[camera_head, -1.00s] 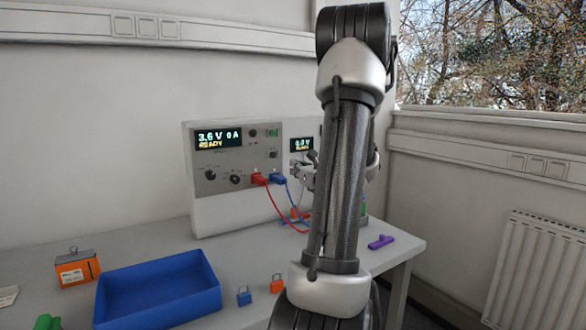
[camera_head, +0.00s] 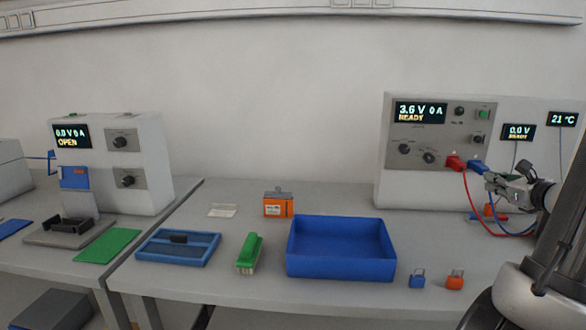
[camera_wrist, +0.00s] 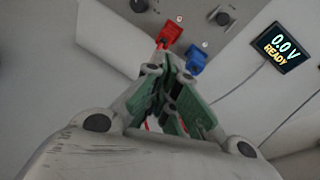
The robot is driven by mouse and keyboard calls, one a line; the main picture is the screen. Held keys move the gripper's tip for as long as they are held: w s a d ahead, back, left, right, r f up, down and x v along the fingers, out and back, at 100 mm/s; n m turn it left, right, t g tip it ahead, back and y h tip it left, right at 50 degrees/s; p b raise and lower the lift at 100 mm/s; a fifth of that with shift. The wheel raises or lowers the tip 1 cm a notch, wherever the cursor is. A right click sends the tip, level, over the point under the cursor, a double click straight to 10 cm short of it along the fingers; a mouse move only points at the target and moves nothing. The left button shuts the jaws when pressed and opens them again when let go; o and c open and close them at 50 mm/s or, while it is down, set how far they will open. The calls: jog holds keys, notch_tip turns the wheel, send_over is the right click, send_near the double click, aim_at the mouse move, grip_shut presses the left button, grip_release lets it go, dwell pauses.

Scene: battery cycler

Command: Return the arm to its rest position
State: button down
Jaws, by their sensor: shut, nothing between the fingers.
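My gripper (camera_head: 495,184) is at the right of the head view, in front of the right-hand cycler (camera_head: 385,160), whose display reads 3.6 V, 0 A, READY. In the wrist view my gripper (camera_wrist: 175,105) is shut and empty, with its green-padded fingers together. A red plug (camera_head: 454,163) and a blue plug (camera_head: 477,167) sit in the cycler's front, with cables hanging from them. In the wrist view the red plug (camera_wrist: 170,33) and the blue plug (camera_wrist: 196,60) show just beyond the fingertips. Whether the fingers touch the blue plug or its cable, I cannot tell.
A blue bin (camera_head: 340,268), an orange battery (camera_head: 278,204), a green brush (camera_head: 249,253), a blue tray (camera_head: 150,248) and two small padlock-like pieces, blue (camera_head: 417,278) and orange (camera_head: 455,280), are on the bench. Another cycler (camera_head: 150,160) reading OPEN stands left.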

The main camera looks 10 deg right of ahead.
jog(key=s+a+f+n+g+y, duration=0.2)
jog(key=s+a+n+g, duration=0.4)
jog(key=s+a+n, duration=0.4)
jog(key=s+a+f+n+g+y, duration=0.3)
jog(key=s+a+n+g, duration=0.45)
jog(key=a+n, duration=0.3)
jog(key=s+a+r+n+t+h, duration=0.2)
jog(key=a+r+n+h, duration=0.2)
jog(key=r+n, duration=0.4)
jog(key=a+n, duration=0.1)
jog(key=n, duration=0.4)
jog(key=shift+s+r, duration=0.25)
jog(key=shift+r, duration=0.15)
jog(key=shift+a, duration=0.1)
